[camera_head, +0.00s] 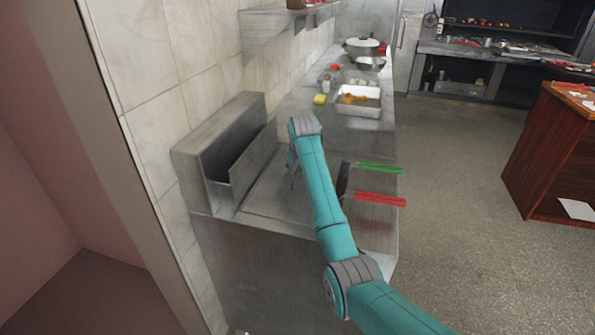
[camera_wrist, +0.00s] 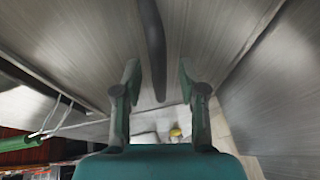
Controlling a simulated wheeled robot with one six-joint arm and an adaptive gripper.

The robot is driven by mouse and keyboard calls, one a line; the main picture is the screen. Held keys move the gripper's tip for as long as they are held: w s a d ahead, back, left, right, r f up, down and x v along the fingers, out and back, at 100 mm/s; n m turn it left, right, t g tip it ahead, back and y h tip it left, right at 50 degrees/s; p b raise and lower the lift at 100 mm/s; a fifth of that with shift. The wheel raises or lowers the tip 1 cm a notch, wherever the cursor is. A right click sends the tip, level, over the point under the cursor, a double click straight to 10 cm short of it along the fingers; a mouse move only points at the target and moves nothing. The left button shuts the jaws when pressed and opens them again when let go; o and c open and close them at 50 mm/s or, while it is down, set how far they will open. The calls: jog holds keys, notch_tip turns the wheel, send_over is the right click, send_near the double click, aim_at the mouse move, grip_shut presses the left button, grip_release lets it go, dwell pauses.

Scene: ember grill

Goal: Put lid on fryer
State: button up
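The fryer is a steel unit at the near end of the counter, with a tall open-topped box (camera_head: 218,150) against the tiled wall. A flat steel sheet, apparently the lid (camera_head: 262,195), lies in front of that box; its seat on the fryer is hard to tell. A dark bar (camera_wrist: 153,45), which looks like the lid's handle, runs between my fingers in the wrist view. My gripper (camera_wrist: 158,78) is open, one finger on each side of the bar, with gaps visible on both sides. In the head view my arm hides most of the gripper.
A green handle (camera_head: 381,168) and a red handle (camera_head: 378,199) stick out over the counter's right edge. The floor to the right (camera_head: 460,170) is clear.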

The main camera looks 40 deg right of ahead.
jog(key=v, duration=1.2)
